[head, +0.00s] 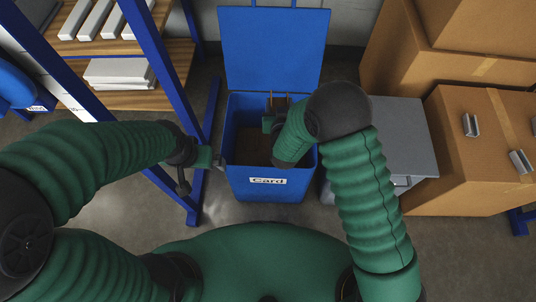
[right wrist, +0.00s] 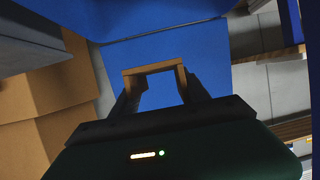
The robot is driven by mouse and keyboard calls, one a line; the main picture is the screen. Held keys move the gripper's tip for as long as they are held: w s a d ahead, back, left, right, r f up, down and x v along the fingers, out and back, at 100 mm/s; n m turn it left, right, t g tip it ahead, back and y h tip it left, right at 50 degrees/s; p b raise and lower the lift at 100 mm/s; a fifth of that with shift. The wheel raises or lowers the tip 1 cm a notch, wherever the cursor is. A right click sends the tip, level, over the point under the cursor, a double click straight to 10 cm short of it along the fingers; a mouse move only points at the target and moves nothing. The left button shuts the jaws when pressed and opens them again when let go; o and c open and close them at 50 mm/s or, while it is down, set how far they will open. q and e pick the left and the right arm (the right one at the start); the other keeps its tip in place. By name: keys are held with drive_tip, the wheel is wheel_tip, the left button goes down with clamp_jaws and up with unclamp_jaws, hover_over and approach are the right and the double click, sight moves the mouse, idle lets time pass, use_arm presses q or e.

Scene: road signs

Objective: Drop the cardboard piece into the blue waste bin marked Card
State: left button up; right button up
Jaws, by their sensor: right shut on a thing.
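The blue waste bin (head: 240,178) stands in front of me with its lid (head: 272,45) raised, and a white label on its front reads Card. My right gripper (head: 277,112) reaches over the bin's opening. It is shut on the brown cardboard piece (right wrist: 153,69), which looks like a small angular bracket between the fingers in the right wrist view. In the head view the piece (head: 279,101) shows partly, near the back of the opening. My left gripper (head: 207,160) is left of the bin, beside a blue post; its jaws are too unclear to judge.
A grey lidded bin (head: 392,130) stands right of the blue one. Large cardboard boxes (head: 460,125) are stacked at the right, with small metal brackets on one. A blue-framed shelf (head: 172,70) with boards and grey bars stands at the left.

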wheel_tip(320, 180, down, 6)
drive_tip(key=b, duration=0.5)
drive_tip(key=shift+a, duration=0.4)
drive_tip(key=o, duration=1.4)
drive_tip(key=shift+a, duration=0.2)
drive_tip(key=shift+c, duration=0.2)
use_arm(q)
drive_tip(key=f, duration=0.5)
drive_tip(key=shift+a+f, duration=0.2)
drive_tip(key=shift+a, duration=0.2)
use_arm(e)
drive_tip(key=shift+d, duration=0.1)
use_arm(q)
drive_tip(key=shift+r, duration=0.1)
